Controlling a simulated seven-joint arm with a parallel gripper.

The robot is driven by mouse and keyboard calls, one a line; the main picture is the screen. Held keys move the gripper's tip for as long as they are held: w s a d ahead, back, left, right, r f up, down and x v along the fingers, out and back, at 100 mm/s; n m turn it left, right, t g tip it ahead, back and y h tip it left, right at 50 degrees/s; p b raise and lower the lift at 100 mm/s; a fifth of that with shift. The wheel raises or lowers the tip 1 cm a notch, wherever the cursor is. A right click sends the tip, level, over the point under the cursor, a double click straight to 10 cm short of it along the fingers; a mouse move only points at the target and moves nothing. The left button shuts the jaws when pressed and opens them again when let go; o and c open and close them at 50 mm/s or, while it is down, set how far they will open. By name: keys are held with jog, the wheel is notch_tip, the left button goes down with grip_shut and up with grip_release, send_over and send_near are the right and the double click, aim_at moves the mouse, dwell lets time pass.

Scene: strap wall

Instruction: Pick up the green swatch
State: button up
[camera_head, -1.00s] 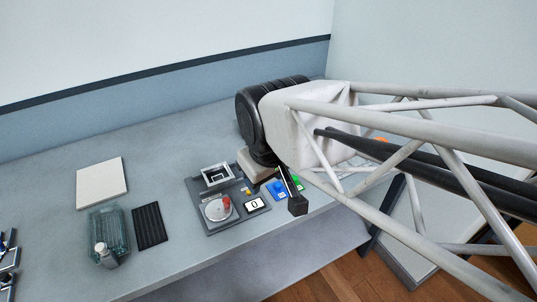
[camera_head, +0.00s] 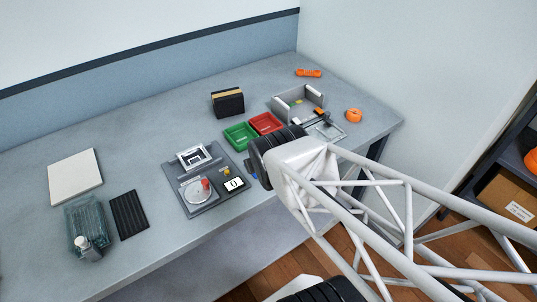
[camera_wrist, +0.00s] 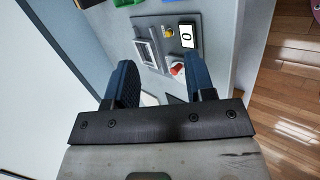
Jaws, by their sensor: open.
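The green swatch does not show clearly now. A blue piece also shows at the top edge of the wrist view.
The grey device (camera_head: 186,208) with a "0" display stands left of my arm. A green tray (camera_head: 240,136) and a red tray (camera_head: 266,122) lie behind my wrist. A grey open bin (camera_head: 317,95) and orange tape roll (camera_head: 353,115) are further right. A glass container (camera_head: 84,222) stands at left.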

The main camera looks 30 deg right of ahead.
jog(key=w+d+f+n+t, duration=0.1)
jog(key=d+f+n, duration=0.1)
jog(key=f+n, duration=0.1)
jog(key=w+d+f+n+t+h, duration=0.1)
jog(key=d+f+n, duration=0.2)
jog(key=n, duration=0.3)
jog(key=w+d+f+n+t+h, duration=0.1)
jog(key=d+f+n+t, duration=0.1)
jog(key=f+n, duration=0.2)
jog(key=shift+w+d+f+n, duration=0.25)
jog(key=shift+w+f+n, duration=0.05)
jog(key=shift+w+f, duration=0.1)
jog(key=shift+w+d+f+n+t+h, duration=0.15)
jog(key=shift+d+f+n+t+h, duration=0.2)
jog(key=shift+f+n, duration=0.35)
jog(key=shift+w+r, duration=0.1)
jog(key=shift+x, duration=1.2)
jog(key=shift+w+d, duration=0.1)
jog(key=shift+d, duration=0.05)
jog(key=shift+x, duration=2.5)
grip_shut()
